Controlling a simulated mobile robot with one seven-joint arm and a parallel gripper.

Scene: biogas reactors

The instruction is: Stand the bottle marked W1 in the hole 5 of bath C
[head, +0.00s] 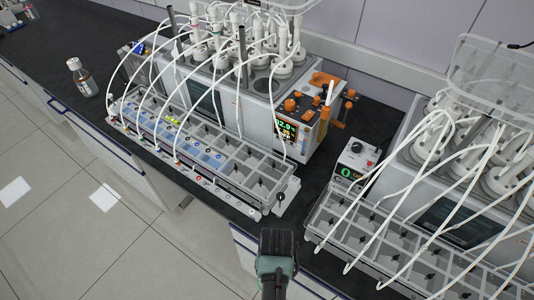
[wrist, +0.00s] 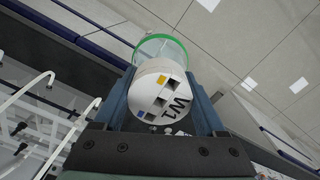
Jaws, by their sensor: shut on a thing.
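The bottle marked W1 (wrist: 160,90) is between the two fingers of my gripper (wrist: 165,100) in the wrist view. Its round white top faces the camera, with "W1", small dark squares and blue and yellow patches; a clear part with a green rim shows beyond. In the head view my gripper (head: 277,243) is low in the middle, over the bench's front edge; the bottle is hidden there. Two baths show: a left bath (head: 262,118) and a right bath (head: 440,215), both with bottles and white tubes. I cannot read which is bath C or any hole number.
A capped bottle (head: 82,77) stands on the black bench at the left. Compartmented tray units (head: 190,140) run along the front of the left bath, with another (head: 385,240) at the right. A small control box (head: 355,160) stands between. White tubes arch over the trays.

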